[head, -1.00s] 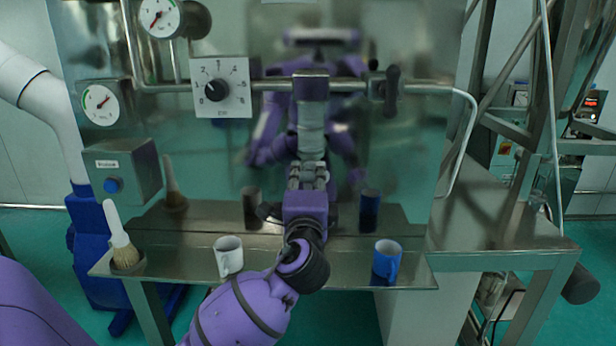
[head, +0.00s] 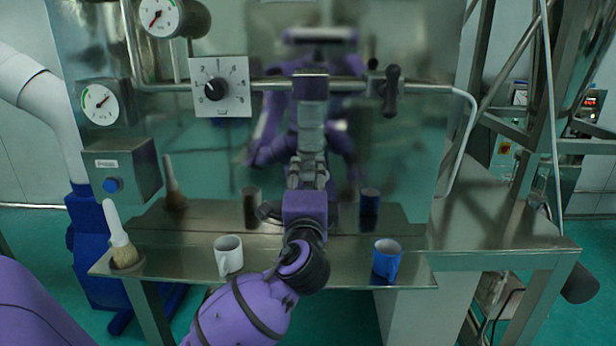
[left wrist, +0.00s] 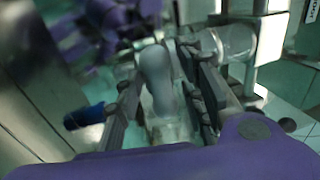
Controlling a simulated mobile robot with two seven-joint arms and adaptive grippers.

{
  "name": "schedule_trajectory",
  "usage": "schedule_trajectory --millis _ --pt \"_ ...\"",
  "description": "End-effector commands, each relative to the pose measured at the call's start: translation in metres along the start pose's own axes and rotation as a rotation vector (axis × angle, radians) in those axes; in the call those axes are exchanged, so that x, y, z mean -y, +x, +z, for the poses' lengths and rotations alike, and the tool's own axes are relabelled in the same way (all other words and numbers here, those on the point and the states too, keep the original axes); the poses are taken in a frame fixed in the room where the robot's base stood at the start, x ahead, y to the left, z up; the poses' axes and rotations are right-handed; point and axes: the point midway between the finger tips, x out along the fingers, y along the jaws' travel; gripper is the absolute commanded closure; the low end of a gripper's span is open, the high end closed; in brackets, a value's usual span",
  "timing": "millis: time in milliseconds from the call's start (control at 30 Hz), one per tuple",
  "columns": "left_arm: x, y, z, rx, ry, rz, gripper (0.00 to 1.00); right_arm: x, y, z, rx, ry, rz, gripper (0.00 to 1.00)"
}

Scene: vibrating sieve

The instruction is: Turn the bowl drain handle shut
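My left gripper (head: 308,172) is raised in front of the steel panel, at the lower end of an upright grey ribbed piece (head: 312,128) below the horizontal pipe. In the left wrist view, a grey rounded, handle-like piece (left wrist: 160,80) lies between the two spread fingers of my left gripper (left wrist: 160,68). Blur hides whether the fingers touch it. I cannot tell whether this piece is the bowl drain handle. A black lever (head: 391,92) sits on the pipe to the right, clear of the gripper. My right gripper is not in view.
A steel shelf (head: 180,246) below the gripper carries a white mug (head: 228,256), a blue mug (head: 387,260) and a brush (head: 122,246). A dial plate (head: 222,87), gauges and a button box (head: 120,170) are left. The right side table (head: 490,215) is bare.

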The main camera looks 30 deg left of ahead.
Motion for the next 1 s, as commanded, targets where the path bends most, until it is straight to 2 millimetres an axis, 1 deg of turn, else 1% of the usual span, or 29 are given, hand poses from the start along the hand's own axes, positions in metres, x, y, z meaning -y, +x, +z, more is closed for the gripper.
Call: schedule_trajectory --millis 167,400,500,600,767,1000 --pt "-0.002 -0.026 0.0 0.0 -0.002 0.004 0.64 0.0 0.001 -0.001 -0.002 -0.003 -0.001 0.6" --pt "-0.002 -0.079 0.0 -0.001 -0.003 0.005 0.64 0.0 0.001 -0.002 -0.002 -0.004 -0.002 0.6" --pt "-0.001 -0.096 0.0 0.001 -0.003 0.004 0.64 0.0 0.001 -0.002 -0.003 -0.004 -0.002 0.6" --pt "-0.001 -0.108 0.0 0.0 -0.001 0.003 0.64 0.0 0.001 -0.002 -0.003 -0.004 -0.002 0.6" --pt "-0.001 -0.117 0.0 0.001 0.0 0.002 0.64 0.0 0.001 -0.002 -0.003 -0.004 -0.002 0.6" --pt "0.0 -0.117 0.0 0.001 0.0 0.001 0.64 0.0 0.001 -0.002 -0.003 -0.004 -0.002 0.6"
